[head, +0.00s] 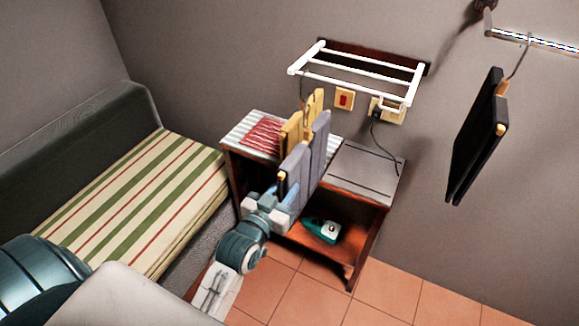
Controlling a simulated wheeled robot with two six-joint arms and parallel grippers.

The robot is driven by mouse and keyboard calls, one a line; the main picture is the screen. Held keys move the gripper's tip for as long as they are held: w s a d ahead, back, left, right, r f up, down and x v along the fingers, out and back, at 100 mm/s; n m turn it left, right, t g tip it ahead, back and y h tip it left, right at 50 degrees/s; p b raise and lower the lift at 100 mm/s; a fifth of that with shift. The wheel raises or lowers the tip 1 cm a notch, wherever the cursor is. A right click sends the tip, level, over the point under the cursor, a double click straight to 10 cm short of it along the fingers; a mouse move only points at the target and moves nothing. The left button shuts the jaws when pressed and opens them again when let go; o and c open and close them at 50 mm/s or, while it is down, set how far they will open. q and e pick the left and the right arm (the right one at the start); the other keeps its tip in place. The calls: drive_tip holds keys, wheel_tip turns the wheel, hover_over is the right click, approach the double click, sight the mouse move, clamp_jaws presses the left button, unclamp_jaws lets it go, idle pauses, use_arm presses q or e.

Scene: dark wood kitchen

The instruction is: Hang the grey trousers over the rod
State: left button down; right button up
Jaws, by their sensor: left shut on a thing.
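The grey trousers (320,145) hang folded over a wooden hanger, above the low cabinet. My left gripper (276,203) is at their lower near end and is shut on them. A thin hook (303,88) rises above the wooden part, close to the white wall rack; I cannot tell if they touch. A yellowish piece (291,131) shows beside the trousers. The metal rod (540,42) is at the upper right, well apart from the trousers. My right gripper is not in view.
Black trousers (476,140) hang on a hanger from the rod. The white rack (345,72) juts from the wall. The cabinet (368,172) holds a striped cloth (262,138) on top and a teal object (321,229) on its shelf. A striped bed (140,205) stands left.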

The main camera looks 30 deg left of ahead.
use_arm(q)
drive_tip(key=shift+w+r, duration=0.25)
drive_tip(key=shift+w, duration=0.1)
drive_tip(key=shift+w+d+b, duration=0.15)
drive_tip(key=shift+w+b, duration=1.3)
drive_tip(key=shift+w, duration=2.8)
drive_tip(key=shift+w+d+b, duration=0.1)
drive_tip(key=shift+w+b, duration=1.4)
drive_tip(key=shift+w, duration=1.75)
drive_tip(key=shift+w+f, duration=0.15)
drive_tip(key=shift+f, duration=0.2)
drive_tip(key=shift+f+b, duration=0.85)
drive_tip(key=shift+f, duration=0.75)
